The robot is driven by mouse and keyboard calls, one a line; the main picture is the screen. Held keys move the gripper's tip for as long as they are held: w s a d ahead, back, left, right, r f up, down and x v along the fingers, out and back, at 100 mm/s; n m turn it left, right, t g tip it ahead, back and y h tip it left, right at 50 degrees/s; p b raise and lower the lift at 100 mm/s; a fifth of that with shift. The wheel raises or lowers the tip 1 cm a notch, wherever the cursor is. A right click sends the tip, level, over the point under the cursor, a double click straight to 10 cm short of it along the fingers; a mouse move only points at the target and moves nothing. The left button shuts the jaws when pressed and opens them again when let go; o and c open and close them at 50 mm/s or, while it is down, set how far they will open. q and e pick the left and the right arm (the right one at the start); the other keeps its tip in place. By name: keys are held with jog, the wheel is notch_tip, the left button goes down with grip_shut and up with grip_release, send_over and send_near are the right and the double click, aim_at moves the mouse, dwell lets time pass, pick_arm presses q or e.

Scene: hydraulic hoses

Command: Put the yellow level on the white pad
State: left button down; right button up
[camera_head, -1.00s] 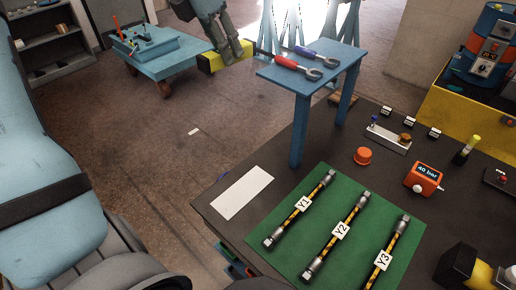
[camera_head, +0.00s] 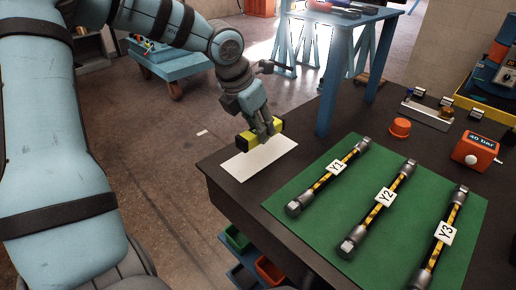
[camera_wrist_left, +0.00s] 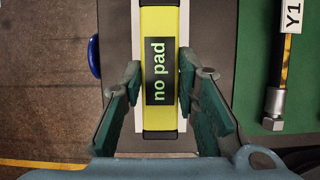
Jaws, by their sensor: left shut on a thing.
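The yellow level (camera_head: 248,138) is in my left gripper (camera_head: 264,130), over the far part of the white pad (camera_head: 258,163) at the table's left corner. In the left wrist view the level (camera_wrist_left: 160,22) lies lengthwise between the fingers of the gripper (camera_wrist_left: 159,85), with a dark "no pad" label facing the camera. Strips of the pad (camera_wrist_left: 136,45) show along its sides, so the two are roughly lined up. I cannot tell whether the level touches the pad or is slightly above it. My right gripper is not in view.
A green mat (camera_head: 330,225) with several labelled hoses lies right of the pad. A blue raised stand (camera_head: 330,75) stands behind. An orange cap (camera_head: 400,128) and orange gauge box (camera_head: 475,150) are farther right. Bins (camera_head: 238,238) sit below the table edge.

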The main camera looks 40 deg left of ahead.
aim_at(259, 142)
pick_arm(q)
notch_tip(259, 142, down, 4)
jog(key=shift+w+d+f+b, duration=0.1)
jog(key=shift+f+b, duration=0.15)
jog(key=shift+b, duration=0.4)
jog(key=shift+f, duration=0.25)
jog(key=shift+r, duration=0.15)
jog(key=c, duration=1.2)
grip_release()
jog(key=shift+c, duration=0.2)
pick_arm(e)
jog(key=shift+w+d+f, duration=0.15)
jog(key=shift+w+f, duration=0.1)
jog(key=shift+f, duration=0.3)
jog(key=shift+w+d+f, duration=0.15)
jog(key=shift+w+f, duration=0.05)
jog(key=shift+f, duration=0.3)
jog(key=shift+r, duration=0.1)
